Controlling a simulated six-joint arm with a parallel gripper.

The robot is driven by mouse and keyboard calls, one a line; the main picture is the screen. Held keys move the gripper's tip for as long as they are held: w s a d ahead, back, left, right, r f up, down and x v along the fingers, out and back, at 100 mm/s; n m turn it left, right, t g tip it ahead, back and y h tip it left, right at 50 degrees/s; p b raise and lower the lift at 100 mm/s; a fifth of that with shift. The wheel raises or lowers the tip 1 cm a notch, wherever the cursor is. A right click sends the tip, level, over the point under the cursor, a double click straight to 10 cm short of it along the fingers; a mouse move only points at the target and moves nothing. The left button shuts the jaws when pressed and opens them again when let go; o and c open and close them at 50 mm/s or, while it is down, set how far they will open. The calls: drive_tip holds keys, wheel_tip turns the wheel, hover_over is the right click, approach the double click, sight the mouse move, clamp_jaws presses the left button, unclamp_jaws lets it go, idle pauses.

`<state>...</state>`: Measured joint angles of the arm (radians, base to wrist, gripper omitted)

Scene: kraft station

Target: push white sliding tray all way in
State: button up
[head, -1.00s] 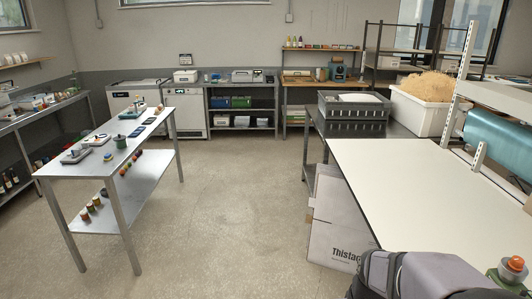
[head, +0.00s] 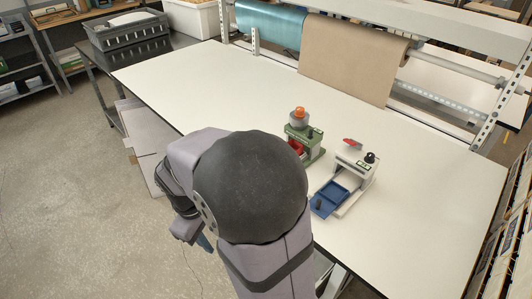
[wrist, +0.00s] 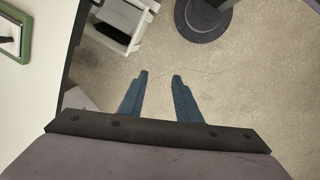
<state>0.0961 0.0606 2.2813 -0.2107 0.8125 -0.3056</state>
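A small white device (head: 357,172) with a black knob and a red part on top stands on the white table. Its sliding tray (head: 330,198) sticks out at the front left; it has a blue inside, a dark knob and a pale rail along its right side. My arm is to the left of the tray and apart from it. My gripper (wrist: 158,78) hangs past the table edge over the floor, its two blue fingers apart and empty. In the head view it is mostly hidden by my arm.
A green device (head: 303,145) with an orange knob and red part stands close to the left of the white device. Brown paper (head: 350,60) and a blue roll (head: 270,25) hang at the table's back. The table (head: 430,190) is clear on the right.

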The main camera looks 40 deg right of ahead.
drive_tip(key=w+d+r+n+g+h+b, duration=0.1)
drive_tip(key=w+d+n+h+b, duration=0.35)
drive_tip(key=d, duration=1.05)
drive_tip(key=w+d+n+g+h+p, duration=0.15)
drive_tip(key=w+d+n, duration=0.6)
drive_tip(key=d, duration=0.85)
drive_tip(key=shift+m+h, duration=0.4)
drive_tip(key=shift+m, duration=0.1)
drive_tip(key=shift+w+p+x, duration=0.2)
drive_tip(key=shift+p+x, duration=1)
drive_tip(key=shift+x, duration=2.2)
drive_tip(key=shift+f, duration=0.1)
clamp_jaws()
